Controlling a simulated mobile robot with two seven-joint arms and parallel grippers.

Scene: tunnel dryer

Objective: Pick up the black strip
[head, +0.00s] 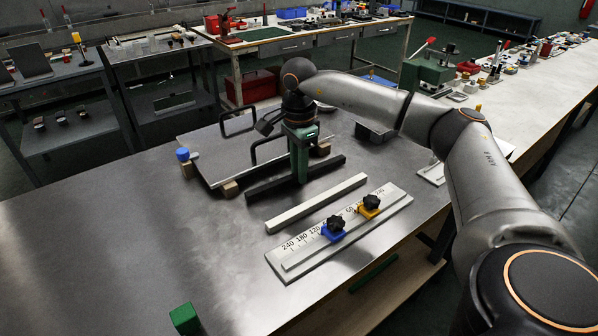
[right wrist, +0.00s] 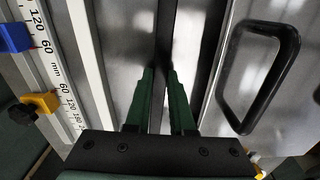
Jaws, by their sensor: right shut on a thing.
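The black strip (head: 268,188) lies lengthwise on the steel table, between a pale bar and a grey plate with handles. My right gripper (head: 300,176) points down at the middle of the strip and is shut on it. In the right wrist view the green fingers (right wrist: 163,105) close around the black strip (right wrist: 164,35), which runs up and away between them. The strip looks level, at or very close to the tabletop; I cannot tell whether it is clear of it. My left gripper is not in view.
The pale bar (head: 316,203) and a ruler board (head: 290,270) with blue (head: 333,231) and yellow (head: 369,209) clamps lie in front. The grey plate (head: 210,165) with black handles (head: 237,123) is behind. A green block (head: 185,318) stands near. The table's left part is clear.

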